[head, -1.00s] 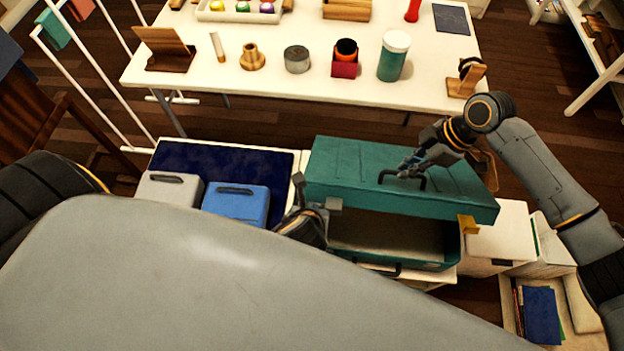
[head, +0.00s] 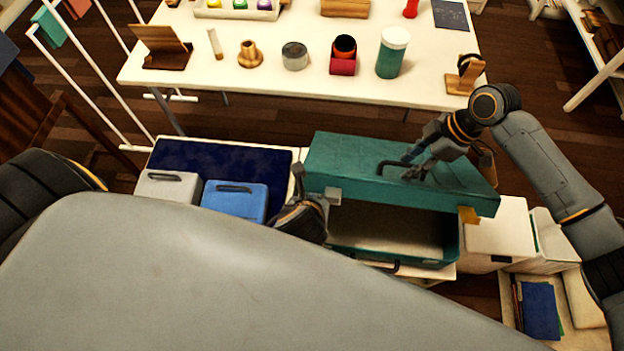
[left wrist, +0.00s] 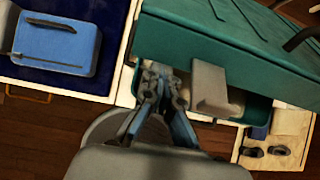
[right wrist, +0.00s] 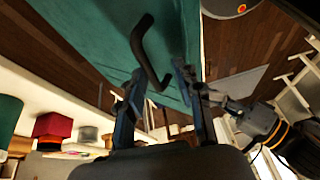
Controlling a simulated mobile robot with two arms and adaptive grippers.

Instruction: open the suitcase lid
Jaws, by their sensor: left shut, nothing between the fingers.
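The green suitcase has its lid (head: 345,160) partly raised, and the open front gap shows the pale interior of the base (head: 400,232). The lid's dark handle (head: 392,165) also shows in the right wrist view (right wrist: 148,55). My right gripper (head: 414,165) is at the handle. In the right wrist view its fingers (right wrist: 157,95) are apart, with the handle reaching toward the space between them; contact is unclear. My left gripper (head: 300,185) is shut and empty at the suitcase's front left corner, beside a grey latch (left wrist: 211,88), under the lid's edge in the left wrist view (left wrist: 160,80).
A grey case (head: 165,187) and a blue case (head: 235,201) lie left of the suitcase. A white box (head: 495,240) stands to its right. A white table (head: 290,85) with several objects is behind. My own arm covers much of the foreground.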

